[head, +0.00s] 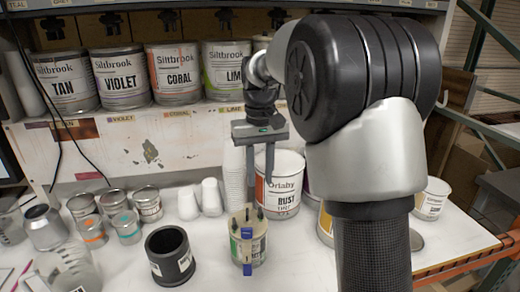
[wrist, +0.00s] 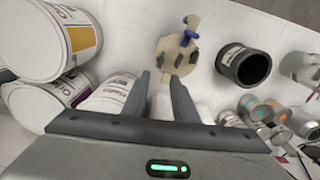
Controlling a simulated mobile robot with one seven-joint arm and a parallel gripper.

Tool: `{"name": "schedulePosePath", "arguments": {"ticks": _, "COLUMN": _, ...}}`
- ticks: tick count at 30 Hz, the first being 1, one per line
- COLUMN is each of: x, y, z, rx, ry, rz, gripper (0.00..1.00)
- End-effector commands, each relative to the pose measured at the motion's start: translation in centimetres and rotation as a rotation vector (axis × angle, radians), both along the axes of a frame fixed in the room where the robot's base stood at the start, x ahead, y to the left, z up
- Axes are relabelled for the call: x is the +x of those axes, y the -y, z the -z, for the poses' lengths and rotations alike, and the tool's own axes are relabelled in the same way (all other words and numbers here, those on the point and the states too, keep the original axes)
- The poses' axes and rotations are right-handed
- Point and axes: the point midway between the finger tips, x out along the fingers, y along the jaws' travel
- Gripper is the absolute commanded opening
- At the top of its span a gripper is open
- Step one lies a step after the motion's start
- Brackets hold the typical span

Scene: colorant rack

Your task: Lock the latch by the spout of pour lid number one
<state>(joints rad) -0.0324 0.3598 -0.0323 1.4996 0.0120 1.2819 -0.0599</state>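A beige pour lid (head: 256,222) sits on a small can with a green label (head: 236,250) on the white counter. In the wrist view the round lid (wrist: 172,57) has several dark upright pieces on it. A blue latch (wrist: 188,37) lies at its far edge by the beige spout (wrist: 193,21). In the head view blue parts (head: 247,269) show at the lid's near side. No lid number is readable, and I cannot tell whether the latch is locked. My gripper (head: 260,183) is open and empty, pointing down above and behind the lid; its fingertips also show in the wrist view (wrist: 158,78).
A black cup (head: 170,256) stands left of the can, with several small tins (head: 115,210) beyond. White cup stacks (head: 235,172) and a Rust can (head: 280,190) stand close behind. Large cans (head: 120,78) line the shelf above. The counter just right of the lidded can is clear.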

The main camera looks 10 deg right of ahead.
Motion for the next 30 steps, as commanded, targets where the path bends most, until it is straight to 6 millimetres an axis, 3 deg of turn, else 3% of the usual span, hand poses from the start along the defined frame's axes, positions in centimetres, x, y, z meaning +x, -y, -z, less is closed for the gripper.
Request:
{"name": "schedulePosePath", "arguments": {"ticks": 1, "x": 0.1, "y": 0.0, "z": -1.4, "rx": 0.0, "ry": 0.004, "rz": 0.0, "gripper": 0.26}}
{"name": "schedulePosePath", "arguments": {"ticks": 6, "x": 0.0, "y": 0.0, "z": -4.8, "rx": 0.0, "ry": 0.002, "rz": 0.0, "gripper": 0.26}}
{"name": "schedulePosePath", "arguments": {"ticks": 12, "x": 0.0, "y": 0.0, "z": -6.9, "rx": 0.0, "ry": 0.0, "rz": 0.0, "gripper": 0.26}}
{"name": "schedulePosePath", "arguments": {"ticks": 30, "x": -0.5, "y": 0.0, "z": -7.3, "rx": -0.002, "ry": -0.001, "rz": -0.002, "gripper": 0.26}}
